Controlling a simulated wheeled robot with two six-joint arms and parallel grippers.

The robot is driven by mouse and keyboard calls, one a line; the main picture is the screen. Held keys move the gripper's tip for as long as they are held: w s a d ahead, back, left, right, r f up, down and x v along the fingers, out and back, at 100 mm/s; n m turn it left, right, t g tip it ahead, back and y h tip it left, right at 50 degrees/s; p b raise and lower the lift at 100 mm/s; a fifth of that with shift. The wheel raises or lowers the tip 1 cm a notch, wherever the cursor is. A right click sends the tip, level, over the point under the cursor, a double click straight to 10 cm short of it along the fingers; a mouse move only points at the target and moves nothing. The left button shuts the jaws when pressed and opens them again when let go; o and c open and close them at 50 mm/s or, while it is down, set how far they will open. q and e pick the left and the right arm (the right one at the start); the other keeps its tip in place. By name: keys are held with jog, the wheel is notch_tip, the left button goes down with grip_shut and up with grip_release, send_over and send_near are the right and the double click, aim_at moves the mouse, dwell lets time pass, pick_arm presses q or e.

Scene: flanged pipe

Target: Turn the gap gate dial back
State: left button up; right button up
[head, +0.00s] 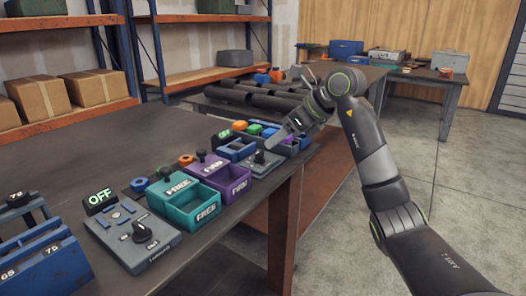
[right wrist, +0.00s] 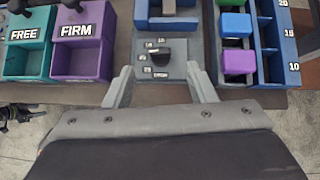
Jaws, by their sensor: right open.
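A grey box with a black dial (right wrist: 160,56) and small white numbers around it sits at the table's front edge in the right wrist view. In the head view this grey box (head: 262,166) stands just right of the purple bin, partly behind my gripper. My right gripper (right wrist: 158,72) is open and empty, its fingers on either side of the box's front part, with the dial between and slightly beyond the tips. I cannot tell whether they touch the box. In the head view the right gripper (head: 283,134) hangs over the box. My left gripper is out of view.
A teal FREE bin (head: 180,212) and a purple FIRM bin (head: 232,187) stand left of the dial box. Another grey box with a black knob (head: 145,231) stands nearer, beside an OFF display (head: 100,197).

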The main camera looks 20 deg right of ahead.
aim_at(259, 151)
jog(key=x, duration=0.7)
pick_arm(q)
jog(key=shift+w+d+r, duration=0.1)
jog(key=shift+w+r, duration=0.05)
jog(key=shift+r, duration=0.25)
pick_arm(e)
jog(key=shift+c, duration=0.9)
jog(key=c, duration=0.8)
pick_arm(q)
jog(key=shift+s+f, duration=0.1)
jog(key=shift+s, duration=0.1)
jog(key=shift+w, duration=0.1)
